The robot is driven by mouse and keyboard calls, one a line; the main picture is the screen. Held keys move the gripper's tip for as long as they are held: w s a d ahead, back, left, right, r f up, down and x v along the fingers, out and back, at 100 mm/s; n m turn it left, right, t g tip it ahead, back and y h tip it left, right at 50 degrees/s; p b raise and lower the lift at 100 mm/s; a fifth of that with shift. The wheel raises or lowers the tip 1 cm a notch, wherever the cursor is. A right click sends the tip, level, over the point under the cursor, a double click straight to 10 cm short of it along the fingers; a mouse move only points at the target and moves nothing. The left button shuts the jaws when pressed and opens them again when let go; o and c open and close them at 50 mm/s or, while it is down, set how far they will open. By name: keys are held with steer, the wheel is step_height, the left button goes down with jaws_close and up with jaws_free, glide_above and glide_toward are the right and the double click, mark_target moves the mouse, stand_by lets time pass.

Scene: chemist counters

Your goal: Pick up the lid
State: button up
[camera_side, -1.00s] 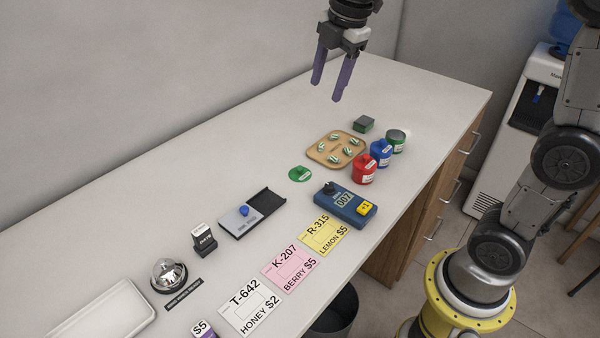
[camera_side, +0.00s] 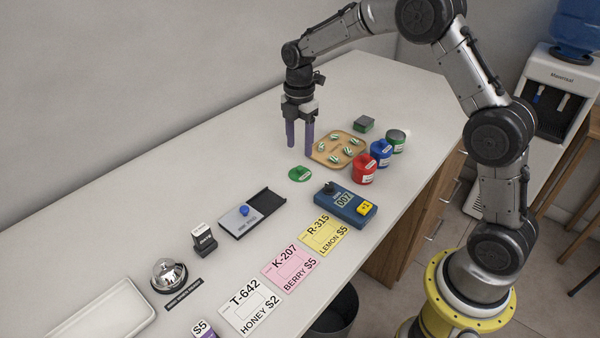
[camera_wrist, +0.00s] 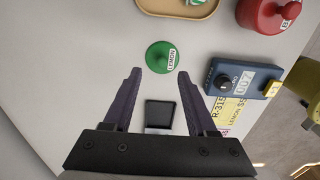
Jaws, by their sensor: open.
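The green lid (camera_side: 300,174) lies flat on the counter, a small round disc with a knob and a white label. It also shows in the wrist view (camera_wrist: 160,57), just beyond the fingertips and between their lines. My gripper (camera_side: 299,151) is open and empty, its purple fingers pointing down, above the counter and behind the lid. In the wrist view both fingers of my gripper (camera_wrist: 159,72) are spread apart, with nothing between the tips. A green jar (camera_side: 397,141) stands at the right; whether its top is open is too small to tell.
A wooden tray (camera_side: 318,158) with several striped pieces lies right of the lid. A blue counter device (camera_side: 345,205) and a black-and-grey slider tray (camera_side: 266,202) lie nearer. The counter left of the lid is clear.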

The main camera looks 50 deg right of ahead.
mark_target(300, 167)
steer(key=shift+s+a+f, duration=0.1)
steer(key=shift+s+f, duration=0.05)
steer(key=shift+f, duration=1.45)
steer(key=shift+s+a+f, duration=0.1)
steer(key=shift+f, duration=1.5)
jaws_close()
